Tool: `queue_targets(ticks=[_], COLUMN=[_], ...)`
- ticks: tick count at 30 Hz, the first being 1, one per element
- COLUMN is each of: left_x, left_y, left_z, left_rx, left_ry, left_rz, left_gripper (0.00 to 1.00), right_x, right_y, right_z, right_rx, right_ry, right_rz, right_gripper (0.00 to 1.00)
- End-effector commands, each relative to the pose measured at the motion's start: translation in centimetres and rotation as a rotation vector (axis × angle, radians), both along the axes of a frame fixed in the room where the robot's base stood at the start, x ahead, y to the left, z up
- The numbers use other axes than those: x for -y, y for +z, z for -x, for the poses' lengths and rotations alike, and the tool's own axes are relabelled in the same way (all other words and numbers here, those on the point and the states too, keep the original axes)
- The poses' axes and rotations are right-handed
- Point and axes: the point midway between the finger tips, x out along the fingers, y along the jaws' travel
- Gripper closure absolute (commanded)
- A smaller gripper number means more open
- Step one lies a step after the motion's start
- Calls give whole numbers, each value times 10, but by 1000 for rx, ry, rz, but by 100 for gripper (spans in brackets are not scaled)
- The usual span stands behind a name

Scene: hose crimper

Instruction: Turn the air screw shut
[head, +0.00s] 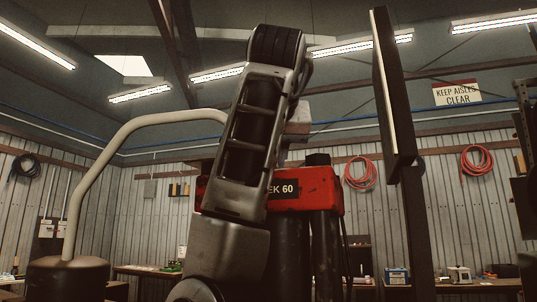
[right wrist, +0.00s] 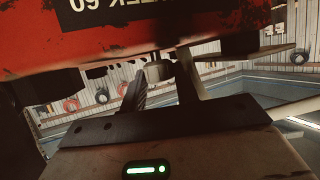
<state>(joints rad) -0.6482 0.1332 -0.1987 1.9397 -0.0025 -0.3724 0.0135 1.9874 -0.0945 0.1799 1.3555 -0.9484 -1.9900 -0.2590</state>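The red hose crimper (head: 325,196), marked "EK 60", stands in the middle of the head view, partly hidden behind one of my arm links. In the right wrist view its red housing (right wrist: 60,50) fills the top, with the lettering upside down. My right gripper (right wrist: 162,66) is below this housing, its two dark fingers apart. A small grey cylindrical part (right wrist: 159,70), possibly the air screw, shows between the fingers. A narrow gap seems to show beside it, and I cannot tell whether either finger touches it. My left gripper is not in view.
A tall dark panel on a post (head: 395,90) stands right of the crimper. A curved pale pipe (head: 98,170) rises from a brown tank (head: 68,278) at left. Workbenches (head: 470,284) and hung red hoses (head: 360,172) line the back wall.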

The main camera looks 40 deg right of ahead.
Motion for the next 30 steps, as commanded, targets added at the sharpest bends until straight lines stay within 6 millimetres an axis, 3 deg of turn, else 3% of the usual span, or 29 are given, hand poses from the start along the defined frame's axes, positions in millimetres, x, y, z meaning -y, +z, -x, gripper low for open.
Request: queue_targets(ticks=[11,30], left_x=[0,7], left_y=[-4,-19], left_z=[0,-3], left_rx=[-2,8], left_ry=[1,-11], left_rz=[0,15], left_gripper=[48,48], right_x=[1,6], right_y=[-1,-1], right_z=[1,4], right_rx=[3,3], right_ry=[62,457], right_rz=[-2,-1], right_gripper=[93,93])
